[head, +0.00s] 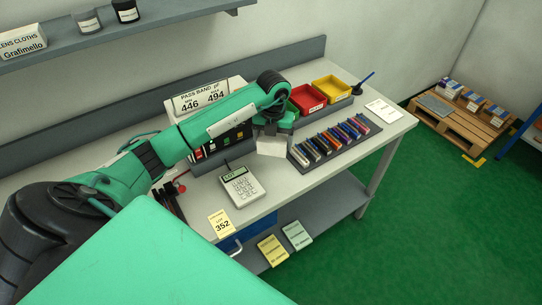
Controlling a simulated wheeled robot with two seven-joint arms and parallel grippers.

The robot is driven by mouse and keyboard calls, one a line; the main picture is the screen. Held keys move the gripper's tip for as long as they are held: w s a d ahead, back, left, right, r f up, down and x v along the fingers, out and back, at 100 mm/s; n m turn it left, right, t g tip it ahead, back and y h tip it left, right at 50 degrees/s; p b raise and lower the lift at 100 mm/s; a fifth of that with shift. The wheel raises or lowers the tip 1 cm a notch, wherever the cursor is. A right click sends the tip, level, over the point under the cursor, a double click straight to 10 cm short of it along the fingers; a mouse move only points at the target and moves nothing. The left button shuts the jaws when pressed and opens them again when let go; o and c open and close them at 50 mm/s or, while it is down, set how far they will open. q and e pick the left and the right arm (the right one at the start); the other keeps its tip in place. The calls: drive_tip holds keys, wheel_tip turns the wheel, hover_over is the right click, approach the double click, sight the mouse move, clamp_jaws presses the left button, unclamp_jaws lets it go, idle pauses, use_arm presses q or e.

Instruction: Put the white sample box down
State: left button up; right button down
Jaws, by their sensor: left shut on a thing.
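The white sample box (271,147) is a small pale block near the middle of the head view. My left gripper (270,134) is shut on it from above. The box shows below the gripper, over the workbench (292,182), close to the left end of a dark rack. I cannot tell whether its underside touches the bench. The gripper hides the top of the box. My right gripper is not in view.
A dark rack (306,164) of coloured items lies right of the box. A keypad device (240,186) stands front left. A red bin (307,98) and a yellow bin (332,89) stand behind. A card reading 352 (222,223) lies near the front edge. Bare bench shows before the rack.

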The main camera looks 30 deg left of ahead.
use_arm(q)
drive_tip(key=p, duration=0.1)
hover_over(273, 170)
wheel_tip(273, 170, down, 6)
drive_tip(key=shift+r, duration=0.2)
wheel_tip(273, 170, down, 4)
drive_tip(key=shift+r+p, duration=0.1)
drive_tip(key=shift+p, duration=0.7)
drive_tip(key=shift+f, duration=0.3)
drive_tip(key=shift+f, duration=0.1)
drive_tip(key=shift+f+b, duration=0.15)
drive_tip(key=shift+b, duration=0.15)
drive_tip(key=o, duration=0.9)
drive_tip(key=shift+o, duration=0.2)
